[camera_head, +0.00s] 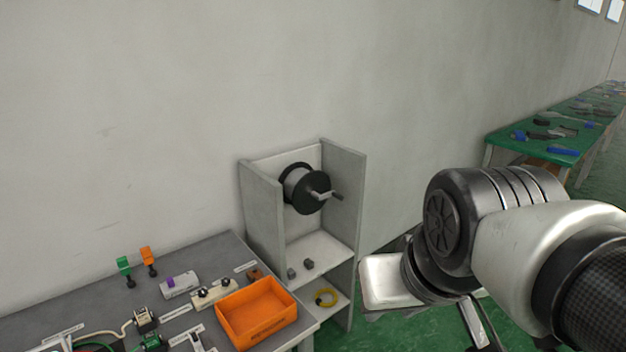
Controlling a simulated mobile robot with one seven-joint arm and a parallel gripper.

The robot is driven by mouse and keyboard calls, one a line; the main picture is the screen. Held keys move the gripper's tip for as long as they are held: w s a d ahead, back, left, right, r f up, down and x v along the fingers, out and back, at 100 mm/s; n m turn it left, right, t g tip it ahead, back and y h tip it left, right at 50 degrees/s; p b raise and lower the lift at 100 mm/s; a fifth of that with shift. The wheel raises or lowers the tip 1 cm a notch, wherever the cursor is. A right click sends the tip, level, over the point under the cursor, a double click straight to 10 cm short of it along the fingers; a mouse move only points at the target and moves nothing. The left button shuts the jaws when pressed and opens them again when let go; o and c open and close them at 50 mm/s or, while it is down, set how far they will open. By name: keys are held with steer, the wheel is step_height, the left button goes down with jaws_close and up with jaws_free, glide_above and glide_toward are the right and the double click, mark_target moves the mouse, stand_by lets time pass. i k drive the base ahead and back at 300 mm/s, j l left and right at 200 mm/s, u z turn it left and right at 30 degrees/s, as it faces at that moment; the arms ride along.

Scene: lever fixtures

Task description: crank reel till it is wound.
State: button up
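The reel (305,190) is a black-flanged spool with a pale grey drum, mounted in the upper part of a grey open cabinet. Its crank (325,195) is a metal arm on the front face, with a dark handle pointing right. How much is wound on the drum is too small to tell. My arm fills the lower right, and its end, my gripper (473,322), is partly hidden behind my wrist. It is apart from the reel and crank, to their lower right. Its fingers do not show clearly enough to tell open from shut.
The grey cabinet (262,205) has side walls close around the reel. A grey table (60,300) at lower left holds an orange bin (257,312) and several fixtures. A green bench (560,130) stands far right.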

mark_target(308, 190)
steer(key=i+l, duration=0.3)
steer(key=l, duration=0.2)
steer(key=i+l, duration=0.3)
steer(key=l, duration=0.15)
steer(key=i+l, duration=0.3)
steer(key=l, duration=0.2)
